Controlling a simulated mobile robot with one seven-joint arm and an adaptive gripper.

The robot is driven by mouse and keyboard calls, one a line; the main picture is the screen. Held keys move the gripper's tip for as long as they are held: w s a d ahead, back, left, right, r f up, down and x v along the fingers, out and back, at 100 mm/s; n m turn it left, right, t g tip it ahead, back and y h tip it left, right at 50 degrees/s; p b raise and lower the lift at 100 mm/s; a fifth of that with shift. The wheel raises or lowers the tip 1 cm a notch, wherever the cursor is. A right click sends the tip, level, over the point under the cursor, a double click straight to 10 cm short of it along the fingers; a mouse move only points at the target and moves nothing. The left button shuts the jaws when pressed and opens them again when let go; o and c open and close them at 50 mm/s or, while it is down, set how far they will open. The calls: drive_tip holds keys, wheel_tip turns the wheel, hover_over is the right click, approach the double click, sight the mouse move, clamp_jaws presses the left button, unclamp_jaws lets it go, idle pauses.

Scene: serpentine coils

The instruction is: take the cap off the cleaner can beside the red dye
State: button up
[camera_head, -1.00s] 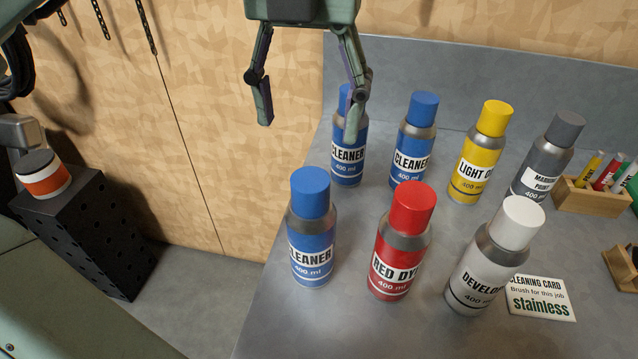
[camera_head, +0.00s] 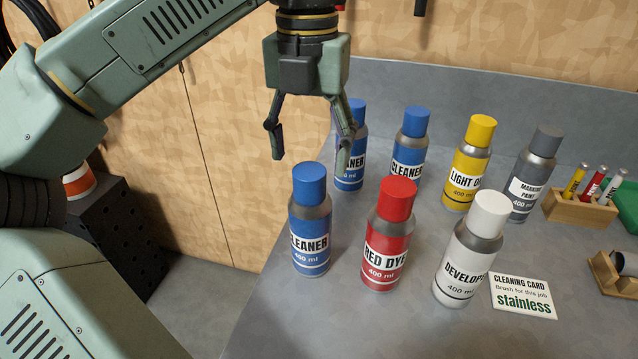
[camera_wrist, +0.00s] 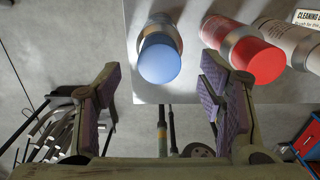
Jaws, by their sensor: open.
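The blue-capped cleaner can (camera_head: 310,236) stands upright at the front left of the grey bench, just left of the red dye can (camera_head: 388,246). Its blue cap (camera_head: 309,183) is on. My gripper (camera_head: 311,165) is open and empty, above and behind this can in the head view. In the wrist view the blue cap (camera_wrist: 160,60) lies ahead, between the lines of the spread fingers (camera_wrist: 160,105) and beyond their tips. The red cap (camera_wrist: 258,61) is to its right, beyond the right finger. No finger visibly touches a cap.
Two more cleaner cans (camera_head: 350,160) (camera_head: 407,160) stand behind, with a yellow light oil can (camera_head: 467,175) and a grey marking paint can (camera_head: 532,180). A white developer can (camera_head: 468,260) stands right of the red dye. A cleaning card (camera_head: 524,296) lies beside it.

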sight(310, 171)
wheel_tip(310, 171, down, 5)
drive_tip(key=shift+a+r, duration=0.1)
drive_tip(key=shift+c, duration=0.5)
drive_tip(key=c, duration=0.8)
